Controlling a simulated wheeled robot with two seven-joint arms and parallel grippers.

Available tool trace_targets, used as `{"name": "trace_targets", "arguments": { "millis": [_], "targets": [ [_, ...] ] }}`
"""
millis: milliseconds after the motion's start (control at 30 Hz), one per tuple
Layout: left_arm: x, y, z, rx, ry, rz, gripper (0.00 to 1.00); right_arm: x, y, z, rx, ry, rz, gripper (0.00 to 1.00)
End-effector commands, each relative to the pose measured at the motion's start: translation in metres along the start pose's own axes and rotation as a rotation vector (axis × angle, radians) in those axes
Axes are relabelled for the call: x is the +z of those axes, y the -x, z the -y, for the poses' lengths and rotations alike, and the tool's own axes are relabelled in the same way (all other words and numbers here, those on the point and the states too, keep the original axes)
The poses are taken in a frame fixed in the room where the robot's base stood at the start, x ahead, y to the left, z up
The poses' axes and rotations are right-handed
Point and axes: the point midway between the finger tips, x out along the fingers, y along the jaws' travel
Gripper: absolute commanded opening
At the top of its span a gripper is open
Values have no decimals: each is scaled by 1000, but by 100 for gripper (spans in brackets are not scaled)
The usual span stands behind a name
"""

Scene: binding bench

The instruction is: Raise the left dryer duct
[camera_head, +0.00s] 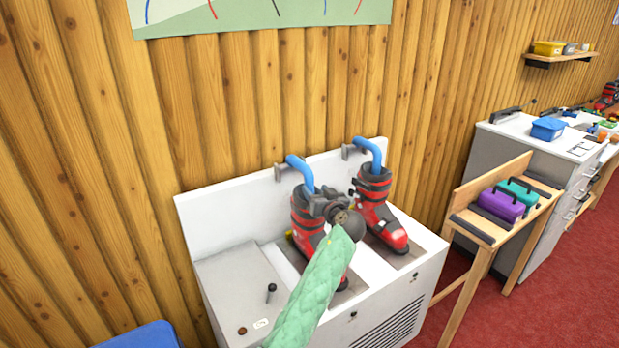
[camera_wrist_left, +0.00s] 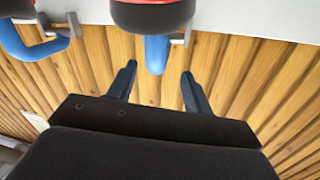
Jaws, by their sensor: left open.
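The left dryer duct (camera_head: 301,171) is a bent blue pipe. It runs from a grey wall bracket down to the top of the left red and black ski boot (camera_head: 303,228). My left gripper (camera_head: 322,203), on a green-sleeved arm, is in front of this boot and hides part of it. In the left wrist view the two dark fingers (camera_wrist_left: 158,70) are apart, with the blue duct (camera_wrist_left: 155,54) showing in line with the gap. I cannot tell whether they touch it. My right gripper is not in view.
The right duct (camera_head: 374,152) goes into the right boot (camera_head: 377,205). Both boots stand on the white dryer cabinet (camera_head: 225,275). A wooden bench (camera_head: 488,222) with purple and teal cases is to the right. The wooden wall (camera_head: 240,120) is behind.

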Motion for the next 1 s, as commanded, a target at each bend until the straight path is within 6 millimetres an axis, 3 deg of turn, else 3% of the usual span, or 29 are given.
{"name": "trace_targets", "arguments": {
  "millis": [200, 467, 1000],
  "targets": [
    [-10, 1, -4, 28, 149, -48, 51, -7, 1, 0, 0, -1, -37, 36],
    [-12, -7, -4, 29, 188, -46, 51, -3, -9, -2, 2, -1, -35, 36],
    [-15, -65, -5, 29, 185, -45, 51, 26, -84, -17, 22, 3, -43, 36]
  ]
}}
